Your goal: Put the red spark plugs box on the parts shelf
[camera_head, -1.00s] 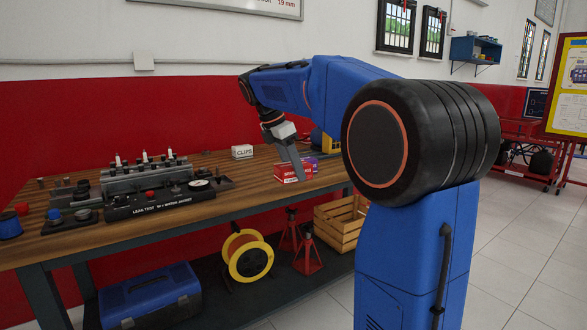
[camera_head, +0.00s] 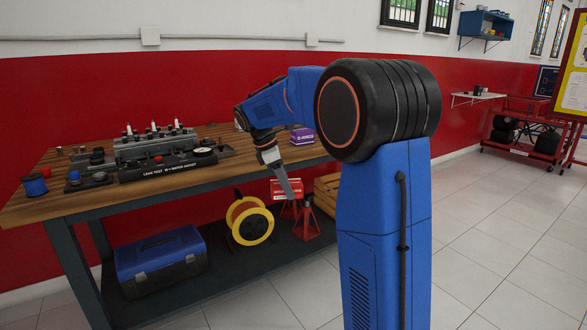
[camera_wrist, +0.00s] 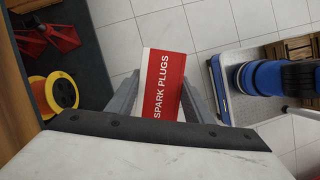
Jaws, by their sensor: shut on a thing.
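The red and white spark plugs box (camera_wrist: 163,84) is between the two fingers of my gripper (camera_wrist: 160,100) in the wrist view, its lettering facing the camera. My gripper is shut on it. In the head view the box (camera_head: 287,188) hangs in front of the workbench, below the tabletop level and clear of the bench. A blue wall shelf (camera_head: 486,24) with small items is high at the back right. A white wall shelf (camera_head: 478,97) with small items is lower on the red wall. I cannot tell which is the parts shelf.
A yellow cable reel (camera_head: 250,222), a red stand (camera_head: 306,222) and a blue toolbox (camera_head: 160,262) are underneath. A red tyre rack (camera_head: 525,140) stands far right. Tiled floor is open at right.

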